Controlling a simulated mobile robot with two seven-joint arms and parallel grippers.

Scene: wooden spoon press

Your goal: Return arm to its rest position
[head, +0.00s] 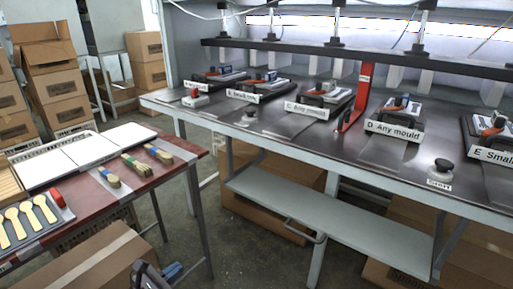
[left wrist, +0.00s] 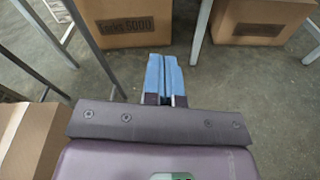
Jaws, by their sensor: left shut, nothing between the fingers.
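My left gripper (head: 172,271) shows low in the head view, below and right of the red-topped side table. Its blue fingers (left wrist: 166,75) are together and empty in the left wrist view, pointing over the bare grey floor. My right gripper is not in view. The dark press table (head: 330,130) runs along the back and right with several labelled mould stations, including "D Any mould" (head: 394,132). Nothing touches my left gripper.
A cardboard box (head: 95,262) stands close left of my left gripper. A grey lower shelf (head: 330,225) juts out under the press table. Floor between the tables is clear.

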